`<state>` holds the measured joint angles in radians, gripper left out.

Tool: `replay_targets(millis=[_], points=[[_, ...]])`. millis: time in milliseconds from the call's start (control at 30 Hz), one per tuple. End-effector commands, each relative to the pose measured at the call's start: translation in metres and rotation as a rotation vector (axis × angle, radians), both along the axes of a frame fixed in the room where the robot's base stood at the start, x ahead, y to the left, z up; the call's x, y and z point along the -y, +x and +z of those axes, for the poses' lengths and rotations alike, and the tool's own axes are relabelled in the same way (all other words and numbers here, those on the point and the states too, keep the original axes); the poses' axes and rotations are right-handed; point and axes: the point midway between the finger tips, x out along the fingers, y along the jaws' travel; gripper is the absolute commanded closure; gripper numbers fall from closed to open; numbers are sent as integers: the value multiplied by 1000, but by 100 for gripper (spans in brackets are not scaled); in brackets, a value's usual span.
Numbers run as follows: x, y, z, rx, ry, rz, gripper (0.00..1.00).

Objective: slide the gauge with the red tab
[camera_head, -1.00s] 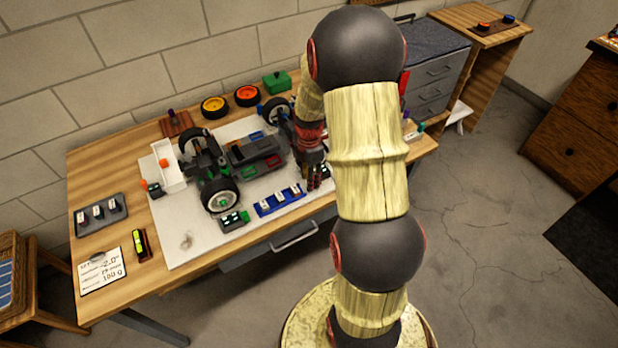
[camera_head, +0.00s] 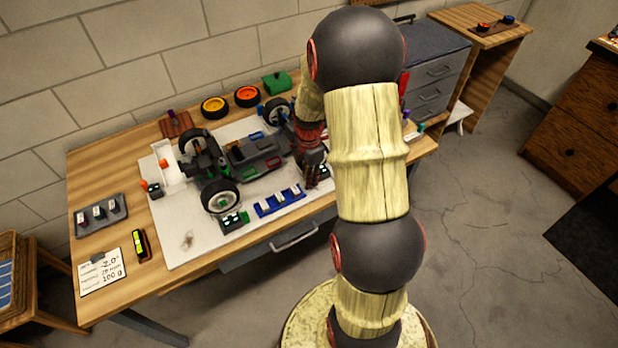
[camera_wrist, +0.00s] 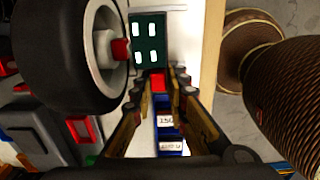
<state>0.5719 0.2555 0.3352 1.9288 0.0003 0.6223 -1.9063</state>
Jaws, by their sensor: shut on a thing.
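The gauge with the red tab shows in the wrist view as a dark green plate (camera_wrist: 148,38) with four white display marks. Its red tab (camera_wrist: 158,80) sits between my fingertips. My gripper (camera_wrist: 160,84) is shut on the red tab, with one finger on each side of it. In the head view my gripper (camera_head: 316,172) is low at the right end of the car, and the gauge is mostly hidden behind it. A black car wheel (camera_wrist: 65,50) stands close left of the gauge in the wrist view.
The car (camera_head: 250,152) stands on a pale board (camera_head: 190,240) on the wooden bench. A blue rack (camera_head: 265,208) with white-labelled blocks lies in front of it. Another gauge with a green tab (camera_head: 232,221) is by the near left wheel.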

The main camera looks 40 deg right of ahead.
Motion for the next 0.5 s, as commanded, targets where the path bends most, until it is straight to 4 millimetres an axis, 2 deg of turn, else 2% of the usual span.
replay_targets(millis=[500], points=[[3, 12, 1, 4, -2, 3, 100]])
